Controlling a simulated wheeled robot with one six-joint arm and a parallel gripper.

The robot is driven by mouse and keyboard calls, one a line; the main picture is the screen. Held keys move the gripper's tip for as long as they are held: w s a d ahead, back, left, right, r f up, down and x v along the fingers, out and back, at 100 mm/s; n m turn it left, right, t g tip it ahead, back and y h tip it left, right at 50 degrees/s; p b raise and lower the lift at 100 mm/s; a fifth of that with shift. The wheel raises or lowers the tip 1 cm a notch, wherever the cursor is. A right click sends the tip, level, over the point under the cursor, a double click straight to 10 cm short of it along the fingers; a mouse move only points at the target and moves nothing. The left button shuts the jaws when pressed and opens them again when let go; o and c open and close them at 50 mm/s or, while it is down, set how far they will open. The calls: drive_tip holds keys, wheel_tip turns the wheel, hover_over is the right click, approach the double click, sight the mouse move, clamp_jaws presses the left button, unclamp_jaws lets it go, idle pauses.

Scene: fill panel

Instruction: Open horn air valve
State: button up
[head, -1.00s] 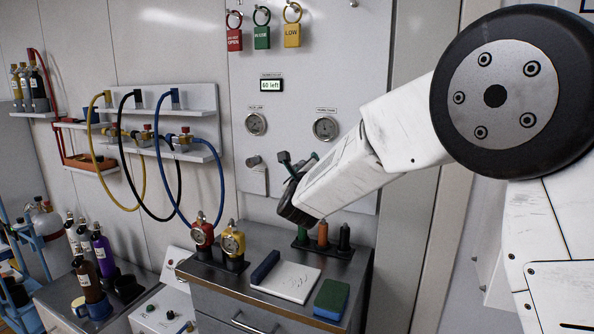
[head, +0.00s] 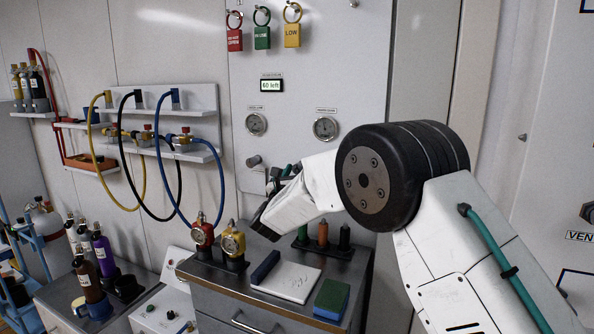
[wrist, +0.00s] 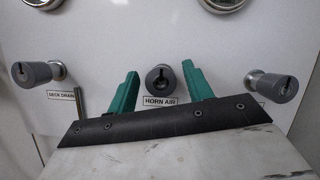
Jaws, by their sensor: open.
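The horn air valve (wrist: 160,80) is a grey round knob with a dark slot, above a HORN AIR label (wrist: 160,100) on the white panel. It shows in the middle of the wrist view. My gripper (wrist: 161,70) is open, with one green finger on each side of the knob in that view. I cannot tell whether the fingers reach around it or stay in front of it. In the head view my gripper (head: 281,172) is at the panel's lower part, and my arm hides the horn air valve there.
A similar deck drain knob (wrist: 38,72) is on the left and another knob (wrist: 270,85) on the right, its label mostly hidden. A thin metal rod (wrist: 79,102) is left of my gripper. Gauges (head: 325,127) are above; a cabinet top (head: 205,275) with tools is below.

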drive_tip(key=shift+w+r, duration=0.1)
drive_tip(key=shift+w, duration=0.1)
drive_tip(key=shift+d, duration=0.1)
drive_tip(key=c, duration=1)
drive_tip(key=shift+o, duration=0.2)
